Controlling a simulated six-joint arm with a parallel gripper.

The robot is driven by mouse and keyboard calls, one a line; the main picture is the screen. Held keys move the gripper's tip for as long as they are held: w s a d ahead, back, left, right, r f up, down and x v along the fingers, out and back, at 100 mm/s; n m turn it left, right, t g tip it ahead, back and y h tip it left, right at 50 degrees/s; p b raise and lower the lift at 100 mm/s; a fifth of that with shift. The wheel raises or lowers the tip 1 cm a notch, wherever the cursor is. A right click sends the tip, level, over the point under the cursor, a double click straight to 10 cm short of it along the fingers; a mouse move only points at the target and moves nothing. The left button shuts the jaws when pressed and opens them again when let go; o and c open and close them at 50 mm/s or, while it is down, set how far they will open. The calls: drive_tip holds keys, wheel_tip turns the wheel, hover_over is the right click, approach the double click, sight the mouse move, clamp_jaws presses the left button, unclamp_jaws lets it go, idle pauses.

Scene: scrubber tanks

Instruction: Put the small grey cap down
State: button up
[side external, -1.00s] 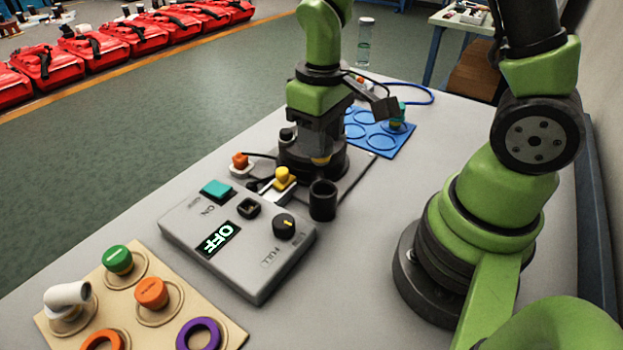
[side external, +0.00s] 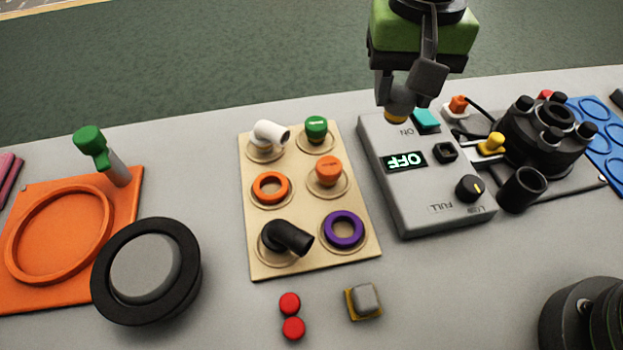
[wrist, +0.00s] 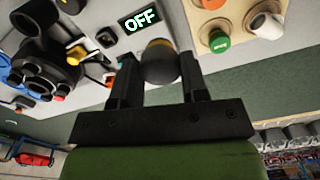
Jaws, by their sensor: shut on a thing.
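The small grey cap (side external: 399,100), dark grey with a yellow band, is held between the fingers of my gripper (side external: 400,94). In the wrist view the cap (wrist: 160,64) is pinched between both fingers of my gripper (wrist: 158,68), its rounded grey side showing. In the side view it appears over the back left part of the grey control box (side external: 405,200); its exact height above it is hard to tell. My fingers hide part of the cap.
A tan board (side external: 262,225) with several fittings lies left of the box. A black multi-port hub (side external: 545,140) and black cup (side external: 522,188) stand right. An orange tray (side external: 120,205) and black-rimmed disc (side external: 146,268) lie far left. Bare table shows in front of the box.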

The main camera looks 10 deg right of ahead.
drive_tip(key=s+a+f+m, duration=0.25)
drive_tip(key=s+a, duration=0.25)
drive_tip(key=a, duration=0.7)
drive_tip(key=shift+n, duration=0.35)
drive_tip(key=f, duration=0.5)
drive_tip(key=shift+s+a+f, duration=0.2)
drive_tip(key=shift+a+f, duration=0.05)
drive_tip(key=shift+a, duration=0.05)
drive_tip(key=shift+f, duration=2.05)
drive_tip(key=o, duration=1)
drive_tip(key=shift+f, duration=0.15)
wheel_tip(320, 180, up, 12)
drive_tip(key=shift+r, duration=0.2)
